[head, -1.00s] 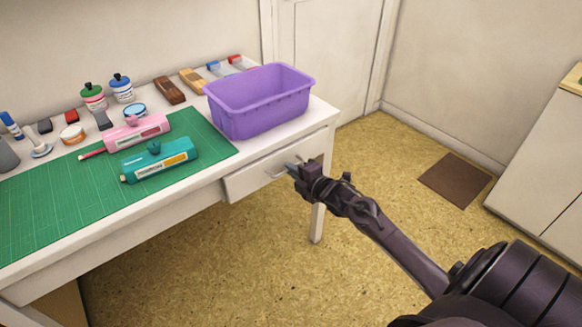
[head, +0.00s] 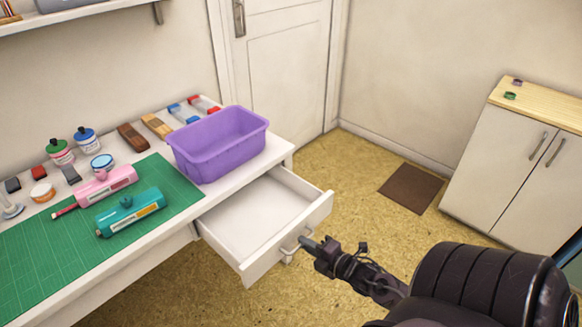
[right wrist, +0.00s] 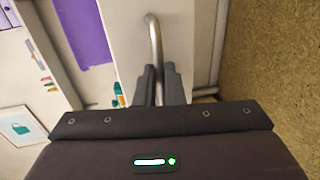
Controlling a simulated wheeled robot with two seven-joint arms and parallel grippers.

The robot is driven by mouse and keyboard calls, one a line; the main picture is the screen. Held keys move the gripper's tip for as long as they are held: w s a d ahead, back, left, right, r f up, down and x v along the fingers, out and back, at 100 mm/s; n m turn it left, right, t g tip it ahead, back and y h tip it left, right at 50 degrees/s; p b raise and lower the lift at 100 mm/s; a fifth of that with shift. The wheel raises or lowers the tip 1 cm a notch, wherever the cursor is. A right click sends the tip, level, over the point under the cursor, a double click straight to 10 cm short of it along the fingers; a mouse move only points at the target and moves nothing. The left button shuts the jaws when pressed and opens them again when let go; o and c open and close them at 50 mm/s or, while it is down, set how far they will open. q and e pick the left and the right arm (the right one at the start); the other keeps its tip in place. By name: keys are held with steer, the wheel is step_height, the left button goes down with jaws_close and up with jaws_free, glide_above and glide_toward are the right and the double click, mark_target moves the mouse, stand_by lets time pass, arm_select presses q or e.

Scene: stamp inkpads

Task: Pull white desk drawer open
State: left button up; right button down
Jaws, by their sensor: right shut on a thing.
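The white desk drawer (head: 258,208) is pulled well out from the white desk (head: 150,245) in the head view, and the part of its inside that shows is empty. My right gripper (head: 303,243) is at the drawer's front, shut on its metal handle (head: 288,254). In the right wrist view, the curved handle (right wrist: 153,45) passes between the two fingers of the gripper (right wrist: 160,75). My left gripper is not in view.
A purple bin (head: 218,145) stands on the desk behind the drawer. A white cabinet (head: 510,150) stands at the right. The floor between is open, with a brown mat (head: 411,188).

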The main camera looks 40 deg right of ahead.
steer(key=v, duration=0.2)
steer(key=f+p+v, duration=0.1)
steer(key=v, duration=0.1)
steer(key=shift+s+r+p, duration=0.15)
steer(key=shift+s+p, duration=0.15)
steer(key=shift+s, duration=0.2)
steer(key=c, duration=1.5)
jaws_free()
steer(key=shift+c, duration=0.2)
steer(key=v, duration=0.7)
steer(key=shift+s, duration=0.4)
